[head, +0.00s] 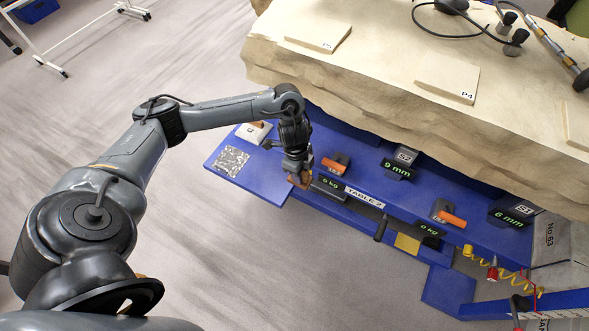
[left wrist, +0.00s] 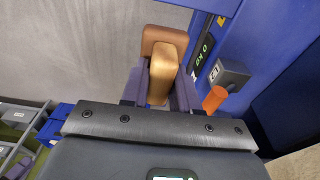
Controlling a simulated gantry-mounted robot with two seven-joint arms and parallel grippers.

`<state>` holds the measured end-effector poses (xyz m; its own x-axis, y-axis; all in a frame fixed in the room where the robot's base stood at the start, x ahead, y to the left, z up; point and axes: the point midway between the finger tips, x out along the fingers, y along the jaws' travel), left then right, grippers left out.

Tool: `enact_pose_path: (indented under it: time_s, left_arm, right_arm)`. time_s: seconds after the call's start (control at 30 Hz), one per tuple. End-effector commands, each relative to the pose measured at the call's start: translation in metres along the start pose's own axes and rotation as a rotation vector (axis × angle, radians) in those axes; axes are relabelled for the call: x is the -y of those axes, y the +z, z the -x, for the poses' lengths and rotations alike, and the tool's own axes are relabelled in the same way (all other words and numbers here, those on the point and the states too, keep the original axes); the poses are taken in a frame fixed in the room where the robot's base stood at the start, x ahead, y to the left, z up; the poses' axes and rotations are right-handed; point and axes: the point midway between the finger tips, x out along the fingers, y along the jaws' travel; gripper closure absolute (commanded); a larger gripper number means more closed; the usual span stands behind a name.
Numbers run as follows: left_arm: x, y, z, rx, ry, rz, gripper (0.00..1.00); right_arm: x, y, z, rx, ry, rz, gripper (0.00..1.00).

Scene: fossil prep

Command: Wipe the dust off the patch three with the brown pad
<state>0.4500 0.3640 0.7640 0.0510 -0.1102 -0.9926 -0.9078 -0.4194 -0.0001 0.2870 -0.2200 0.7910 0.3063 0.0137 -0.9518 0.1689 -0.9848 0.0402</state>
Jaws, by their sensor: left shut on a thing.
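My left gripper (head: 299,176) points down over the front edge of the blue table. It is shut on the brown pad (head: 304,182), which hangs clear of the floor. In the left wrist view the tan grip of the brown pad (left wrist: 164,72) sits between the fingers, and its brown body shows beyond it. Pale flat patches lie on the big stone block: one marked P4 (head: 449,80), one at the upper left (head: 318,35) with an unclear label, and one cut off at the right edge (head: 578,126). I cannot read a label for patch three. My right gripper is not in view.
The blue table (head: 265,183) bears a speckled plate (head: 231,161), orange-handled tools (head: 336,164) and (head: 449,217), and display blocks (head: 399,165) and (head: 512,214). The stone block (head: 360,75) rises behind. Cabled tools (head: 516,40) lie on its top right. Floor at lower middle is clear.

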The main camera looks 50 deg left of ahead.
Motion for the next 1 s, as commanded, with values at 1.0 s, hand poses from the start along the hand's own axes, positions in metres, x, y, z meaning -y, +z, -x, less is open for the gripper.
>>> enact_pose_path:
  time_s: [1.0]
  left_arm:
    - [0.015,-0.083,0.019,-0.004,-0.023,0.121,0.95]
  right_arm:
    - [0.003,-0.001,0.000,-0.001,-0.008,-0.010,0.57]
